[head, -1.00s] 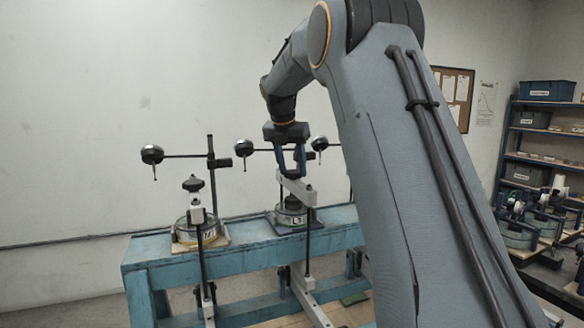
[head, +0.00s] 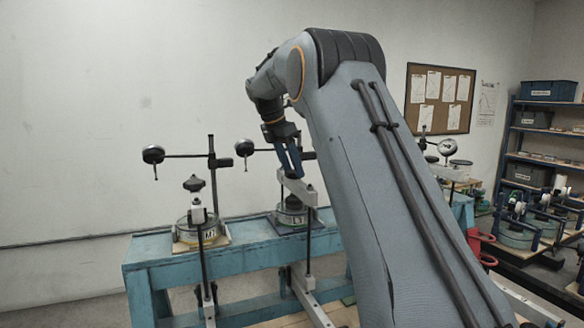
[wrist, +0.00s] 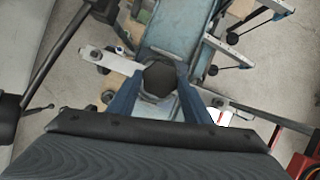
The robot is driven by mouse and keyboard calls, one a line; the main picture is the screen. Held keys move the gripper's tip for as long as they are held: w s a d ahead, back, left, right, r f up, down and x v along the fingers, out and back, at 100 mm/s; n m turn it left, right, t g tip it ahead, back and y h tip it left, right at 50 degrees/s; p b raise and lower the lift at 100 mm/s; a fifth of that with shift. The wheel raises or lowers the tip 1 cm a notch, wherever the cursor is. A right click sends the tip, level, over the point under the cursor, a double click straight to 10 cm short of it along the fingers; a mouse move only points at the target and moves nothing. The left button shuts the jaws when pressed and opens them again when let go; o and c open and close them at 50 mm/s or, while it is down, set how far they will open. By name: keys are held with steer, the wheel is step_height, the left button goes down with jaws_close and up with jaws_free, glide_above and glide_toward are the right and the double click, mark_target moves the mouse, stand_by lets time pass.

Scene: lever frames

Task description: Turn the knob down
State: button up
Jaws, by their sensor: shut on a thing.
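My gripper (head: 289,171) is over the second lever frame (head: 292,215) on the blue bench, its blue fingers leaning and reaching down to the pale crossbar (head: 297,188). In the wrist view the fingers (wrist: 160,95) are shut on a dark, faceted knob (wrist: 160,77), one finger on each side. A pale arm (wrist: 108,61) runs out to the left from beside the knob.
Thin horizontal rods with round dials (head: 153,154) stick out near my gripper. Shelves (head: 530,150) and red-handled gear (head: 483,245) are at the right.

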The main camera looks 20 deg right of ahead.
steer(key=m, duration=0.1)
steer(key=m+g, duration=0.1)
steer(key=m, duration=0.2)
steer(key=shift+w+g, duration=0.25)
steer(key=shift+g, duration=0.15)
steer(key=shift+w+m+g, duration=0.1)
steer(key=shift+m+g, duration=0.4)
steer(key=shift+m, duration=1.2)
steer(key=o, duration=1.1)
steer(key=shift+c, duration=0.2)
